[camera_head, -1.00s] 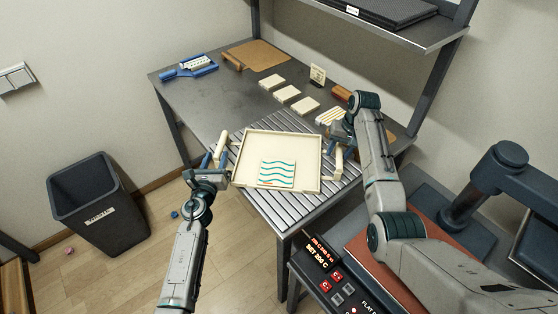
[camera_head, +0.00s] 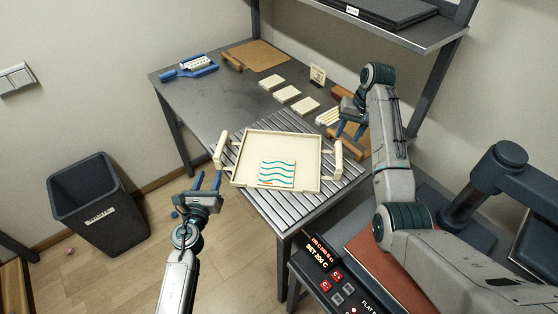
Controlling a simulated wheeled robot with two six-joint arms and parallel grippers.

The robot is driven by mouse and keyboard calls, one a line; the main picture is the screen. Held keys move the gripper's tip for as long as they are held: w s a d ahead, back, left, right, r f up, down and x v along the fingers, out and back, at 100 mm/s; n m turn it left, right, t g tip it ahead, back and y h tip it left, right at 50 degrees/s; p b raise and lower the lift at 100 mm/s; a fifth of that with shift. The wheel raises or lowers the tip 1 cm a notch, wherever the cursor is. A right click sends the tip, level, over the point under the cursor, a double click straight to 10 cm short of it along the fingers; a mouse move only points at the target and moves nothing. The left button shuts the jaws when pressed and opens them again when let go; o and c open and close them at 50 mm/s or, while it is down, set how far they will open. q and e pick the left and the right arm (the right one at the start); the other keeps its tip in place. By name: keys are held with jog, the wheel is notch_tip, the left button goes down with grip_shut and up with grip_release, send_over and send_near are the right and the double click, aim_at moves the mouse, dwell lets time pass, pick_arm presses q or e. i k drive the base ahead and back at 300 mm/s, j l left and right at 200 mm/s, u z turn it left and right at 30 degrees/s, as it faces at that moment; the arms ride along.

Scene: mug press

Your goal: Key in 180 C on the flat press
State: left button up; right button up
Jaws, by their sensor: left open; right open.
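The flat press (camera_head: 415,238) stands at the lower right, with a reddish-brown pad and a dark arm; my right arm covers part of it. Its front panel has a lit display (camera_head: 319,252) that seems to read SET 200 C, in small text. Red buttons (camera_head: 331,280) and dark buttons sit below the display. A cream tray (camera_head: 250,145) with two handles lies on the slatted part of the table and holds a tile with teal waves (camera_head: 277,173). My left gripper (camera_head: 208,182) is open and empty, left of the tray. My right gripper (camera_head: 350,130) is open, above and right of the tray's right handle.
Several pale tiles (camera_head: 288,94) lie behind the tray, near a small stand card (camera_head: 317,75). A blue tool (camera_head: 190,68) and a brown board (camera_head: 260,55) are at the back. A dark bin (camera_head: 100,210) stands on the floor at left. A shelf (camera_head: 400,38) hangs over the back right.

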aim_at(326, 285)
jog(key=k+j, duration=0.2)
jog(key=k, duration=0.3)
jog(key=k+j, duration=0.2)
jog(key=k, duration=0.25)
jog(key=k+j, duration=0.2)
jog(key=k, duration=0.3)
